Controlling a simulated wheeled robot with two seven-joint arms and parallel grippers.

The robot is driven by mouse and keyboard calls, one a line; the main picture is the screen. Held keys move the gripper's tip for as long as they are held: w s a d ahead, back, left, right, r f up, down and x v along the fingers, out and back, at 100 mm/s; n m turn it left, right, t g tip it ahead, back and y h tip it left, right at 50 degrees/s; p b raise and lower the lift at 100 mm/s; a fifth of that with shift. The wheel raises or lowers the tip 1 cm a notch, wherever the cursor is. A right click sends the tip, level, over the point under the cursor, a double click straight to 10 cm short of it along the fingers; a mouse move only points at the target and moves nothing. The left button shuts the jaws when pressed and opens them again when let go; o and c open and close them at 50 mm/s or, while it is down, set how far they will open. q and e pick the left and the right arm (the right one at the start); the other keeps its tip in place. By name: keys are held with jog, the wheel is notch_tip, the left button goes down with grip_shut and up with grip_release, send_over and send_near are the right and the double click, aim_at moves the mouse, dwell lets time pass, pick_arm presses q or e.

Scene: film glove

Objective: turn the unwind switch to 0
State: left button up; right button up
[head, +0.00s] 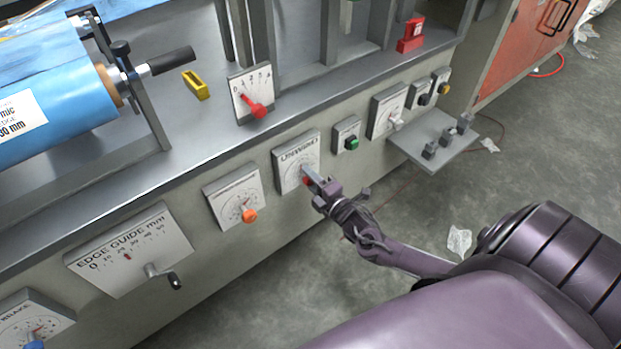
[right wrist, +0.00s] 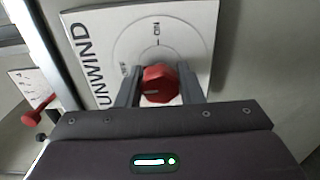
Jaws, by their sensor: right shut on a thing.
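The unwind switch is a red knob (right wrist: 160,84) on a white plate marked UNWIND (head: 296,150) on the machine's front panel. The plate also fills the middle of the right wrist view (right wrist: 190,30), with a dial circle and marks around the knob. My right gripper (head: 309,177) is at the plate, its fingers on either side of the knob. The right wrist view shows the two grey fingers (right wrist: 158,88) shut on the red knob. In the head view the gripper hides most of the knob. The dial mark the knob points to cannot be told. My left gripper is not in view.
An orange-knob dial (head: 236,198) and the edge guide plate (head: 130,250) with a crank are to the left. A green button box (head: 347,135) and a dial plate (head: 387,110) are to the right. A red lever (head: 257,108) stands above. A small shelf (head: 450,158) juts out at right.

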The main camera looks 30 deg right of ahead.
jog(key=o, duration=1)
jog(key=shift+c, duration=0.2)
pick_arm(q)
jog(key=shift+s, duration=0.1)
pick_arm(e)
jog(key=shift+s, duration=0.3)
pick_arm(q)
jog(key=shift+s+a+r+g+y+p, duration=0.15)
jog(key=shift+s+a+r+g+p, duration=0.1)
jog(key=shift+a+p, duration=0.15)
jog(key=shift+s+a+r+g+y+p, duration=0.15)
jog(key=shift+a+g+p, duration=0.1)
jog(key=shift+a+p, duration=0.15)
pick_arm(e)
jog(key=s, duration=0.7)
jog(key=shift+d, duration=0.3)
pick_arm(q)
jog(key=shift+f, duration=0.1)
